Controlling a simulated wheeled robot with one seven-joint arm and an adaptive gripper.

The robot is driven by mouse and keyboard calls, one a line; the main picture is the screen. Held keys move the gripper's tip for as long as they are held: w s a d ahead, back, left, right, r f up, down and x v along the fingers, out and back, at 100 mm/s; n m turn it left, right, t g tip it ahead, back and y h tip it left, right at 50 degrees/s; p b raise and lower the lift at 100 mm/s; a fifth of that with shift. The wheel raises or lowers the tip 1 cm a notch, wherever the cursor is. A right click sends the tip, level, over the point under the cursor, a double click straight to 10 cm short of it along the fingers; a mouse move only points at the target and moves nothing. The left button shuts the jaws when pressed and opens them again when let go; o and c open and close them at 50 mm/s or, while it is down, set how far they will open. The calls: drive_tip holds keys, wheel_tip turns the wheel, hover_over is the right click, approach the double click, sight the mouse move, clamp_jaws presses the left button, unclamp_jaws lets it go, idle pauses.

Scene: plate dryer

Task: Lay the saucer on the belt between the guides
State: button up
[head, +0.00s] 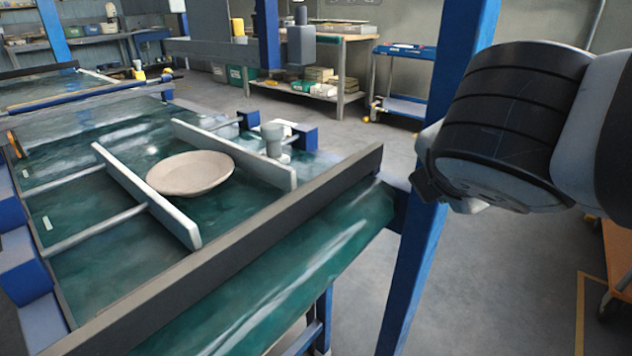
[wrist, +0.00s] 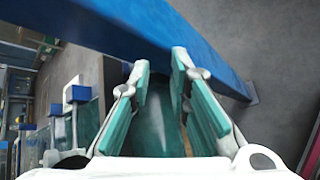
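The saucer (head: 190,173) is a shallow, cream-coloured round dish. It rests on the green belt (head: 95,277) between the two pale guides, the left guide (head: 150,197) and the right guide (head: 235,154). Its left edge is very close to the left guide; I cannot tell whether they touch. In the wrist view my gripper (wrist: 161,76) is open, with teal pads apart and nothing between them. In the head view my gripper (head: 437,185) is at the right, well away from the saucer and beside a blue post; its fingers are mostly hidden there.
A dark rail (head: 240,245) runs along the belt's near side. The blue post (head: 440,160) stands close to my gripper and crosses the wrist view. A workbench (head: 300,75) and a blue cart (head: 405,80) stand behind, with open floor before them.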

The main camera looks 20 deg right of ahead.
drive_tip(key=s+a+f+m+g+y, duration=0.3)
drive_tip(key=s+a+f+m+g, duration=0.1)
drive_tip(key=s+m, duration=0.4)
drive_tip(key=s+a+f+m+g+y, duration=0.3)
drive_tip(key=s+a+f+m+g, duration=0.1)
drive_tip(key=s+m, duration=0.5)
drive_tip(key=f+m+g, duration=0.1)
drive_tip(key=m, duration=0.1)
drive_tip(key=shift+s+a+f+m, duration=0.15)
drive_tip(key=shift+s+f+m, duration=0.1)
drive_tip(key=shift+m, duration=0.15)
